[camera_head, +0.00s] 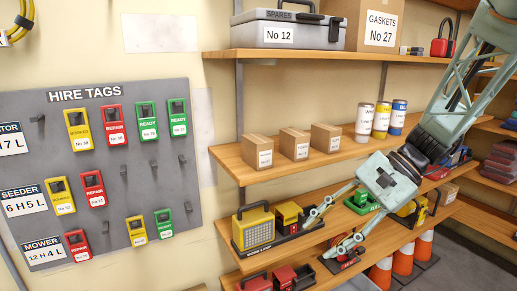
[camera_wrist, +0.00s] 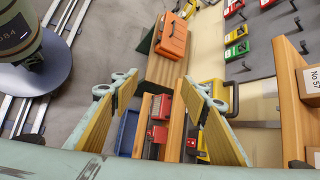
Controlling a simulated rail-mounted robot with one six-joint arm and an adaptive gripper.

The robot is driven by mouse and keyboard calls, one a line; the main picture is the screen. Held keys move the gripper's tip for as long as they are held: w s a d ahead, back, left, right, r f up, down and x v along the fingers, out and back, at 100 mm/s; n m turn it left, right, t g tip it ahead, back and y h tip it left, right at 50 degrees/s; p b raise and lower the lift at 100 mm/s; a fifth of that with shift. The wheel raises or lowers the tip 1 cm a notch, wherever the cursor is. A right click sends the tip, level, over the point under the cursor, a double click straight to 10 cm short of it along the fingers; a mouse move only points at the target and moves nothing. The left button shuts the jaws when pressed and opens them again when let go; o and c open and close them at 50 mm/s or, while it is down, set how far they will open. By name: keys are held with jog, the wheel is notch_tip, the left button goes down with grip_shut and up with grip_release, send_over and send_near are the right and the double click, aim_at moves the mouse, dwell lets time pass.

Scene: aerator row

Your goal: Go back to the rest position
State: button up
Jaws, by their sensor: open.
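My gripper (camera_head: 322,236) is open in the head view, with its two pale green fingers spread apart. It is in front of the lower shelf (camera_head: 290,252), near the yellow and black boxes there. In the wrist view my gripper (camera_wrist: 160,84) also shows open, with yellow pads on the inner faces of its fingers. Nothing is held between them. Red items (camera_wrist: 158,118) on a lower shelf show beyond the gap between the fingers.
The hire tags board (camera_head: 95,165) hangs on the left wall. Cardboard boxes (camera_head: 294,144) and several cans stand on the middle shelf. Orange cones (camera_head: 402,258) stand at lower right. An orange case (camera_wrist: 172,36) lies beyond the fingers.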

jog(key=s+d+r+n+t+h, duration=0.1)
jog(key=s+r+n+h, duration=0.2)
jog(key=s, duration=0.6)
jog(key=s+d+r+n+t+h, duration=0.1)
jog(key=s+r+n, duration=0.3)
jog(key=s, duration=0.6)
jog(key=s+d+r+n+t+h, duration=0.2)
jog(key=s+r+n+h, duration=0.1)
jog(key=s, duration=0.6)
jog(key=shift+s+r+n+h, duration=0.3)
jog(key=shift+r+h, duration=0.15)
jog(key=shift+h, duration=0.35)
jog(key=shift+d, duration=0.1)
